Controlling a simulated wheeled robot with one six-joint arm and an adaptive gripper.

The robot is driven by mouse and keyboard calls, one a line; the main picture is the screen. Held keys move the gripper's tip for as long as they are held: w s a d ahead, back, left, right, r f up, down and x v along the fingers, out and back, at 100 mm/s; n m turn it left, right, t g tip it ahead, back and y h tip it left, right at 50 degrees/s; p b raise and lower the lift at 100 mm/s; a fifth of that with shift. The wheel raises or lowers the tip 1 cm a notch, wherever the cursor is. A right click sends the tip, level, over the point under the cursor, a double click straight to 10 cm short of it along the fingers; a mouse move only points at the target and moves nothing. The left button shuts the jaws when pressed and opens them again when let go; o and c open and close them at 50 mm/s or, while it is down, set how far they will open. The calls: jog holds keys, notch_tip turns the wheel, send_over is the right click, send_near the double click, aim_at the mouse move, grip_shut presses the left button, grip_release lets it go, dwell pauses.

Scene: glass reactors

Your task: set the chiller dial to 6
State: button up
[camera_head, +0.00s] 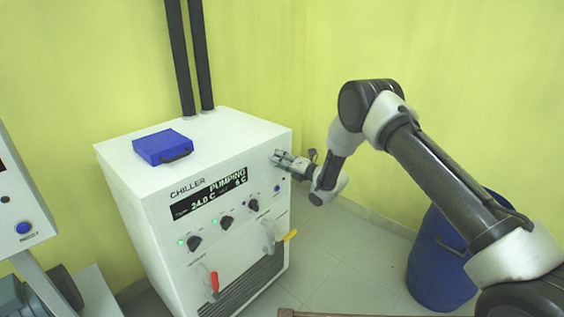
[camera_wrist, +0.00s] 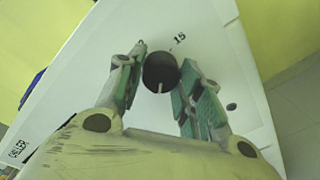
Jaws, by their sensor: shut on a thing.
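The white chiller (camera_head: 140,190) stands left of centre in the head view. Its display (camera_head: 208,194) reads PUMPING, 24.0 C and a small second value that looks like 6 C. My gripper (camera_head: 277,157) is at the upper right of the chiller's front and covers the dial there. In the wrist view, the round black dial (camera_wrist: 160,72) sits between the fingers of my gripper (camera_wrist: 164,62), which is shut on it. A pale mark on the dial points toward the bottom of the picture. The number 15 shows above it; other scale marks are hidden by the fingers.
Black knobs (camera_head: 226,222), a blue button (camera_head: 278,188), a red-handled valve (camera_head: 213,281) and a yellow-handled valve (camera_head: 290,235) are on the chiller's front. A blue case (camera_head: 162,146) lies on top. A blue barrel (camera_head: 437,262) stands at the right. Floor between is clear.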

jog(key=shift+f, duration=0.15)
jog(key=o, duration=1)
jog(key=shift+o, duration=0.2)
jog(key=shift+d, duration=0.1)
jog(key=v, duration=1.2)
jog(key=shift+r, duration=0.2)
